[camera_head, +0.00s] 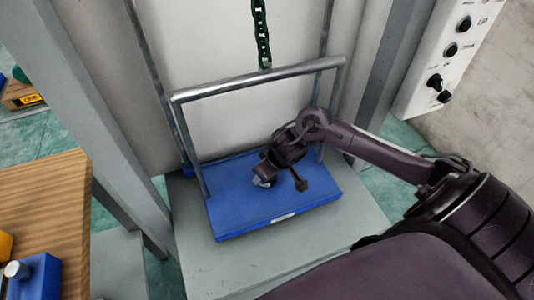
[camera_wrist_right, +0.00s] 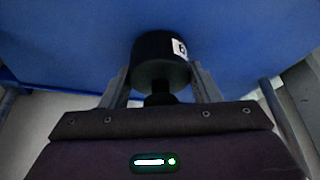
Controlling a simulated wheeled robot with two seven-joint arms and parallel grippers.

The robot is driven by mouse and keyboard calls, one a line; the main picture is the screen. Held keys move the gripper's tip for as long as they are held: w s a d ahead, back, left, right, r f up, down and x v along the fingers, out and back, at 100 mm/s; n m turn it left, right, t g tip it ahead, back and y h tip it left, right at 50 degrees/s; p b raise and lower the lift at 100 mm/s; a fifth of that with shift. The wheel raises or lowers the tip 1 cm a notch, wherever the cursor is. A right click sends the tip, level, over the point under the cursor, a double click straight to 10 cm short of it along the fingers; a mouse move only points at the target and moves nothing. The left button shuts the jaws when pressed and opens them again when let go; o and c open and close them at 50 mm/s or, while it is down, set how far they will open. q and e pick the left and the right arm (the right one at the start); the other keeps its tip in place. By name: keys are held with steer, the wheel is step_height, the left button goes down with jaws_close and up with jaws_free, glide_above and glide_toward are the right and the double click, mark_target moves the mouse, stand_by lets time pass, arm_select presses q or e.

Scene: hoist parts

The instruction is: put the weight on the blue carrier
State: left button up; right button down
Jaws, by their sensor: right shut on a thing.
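The blue carrier (camera_head: 235,206) is a flat blue platform with a grey tubular frame (camera_head: 255,82), hanging from a dark chain. It sits over a grey base. My right gripper (camera_head: 264,181) is inside the frame, low over the middle of the platform. In the right wrist view, the gripper (camera_wrist_right: 160,88) is shut on the narrow neck of the weight (camera_wrist_right: 158,54), a black cylinder with a white label. The blue platform (camera_wrist_right: 60,40) fills the view beyond it. I cannot tell whether the weight touches the platform. In the head view my gripper hides the weight. My left gripper is not in view.
A wooden table (camera_head: 45,215) stands at the left with blue and yellow items at its edge. Grey posts (camera_head: 85,110) flank the carrier. A control box (camera_head: 445,50) with black knobs is at the upper right. The chain (camera_head: 261,35) hangs above the frame.

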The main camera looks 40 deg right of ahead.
steer(key=shift+c, duration=2.4)
jaws_free()
steer(key=shift+r, duration=0.15)
steer(key=p+v, duration=0.3)
steer(key=v, duration=0.8)
steer(key=shift+s+r, duration=0.25)
steer(key=shift+r, duration=0.1)
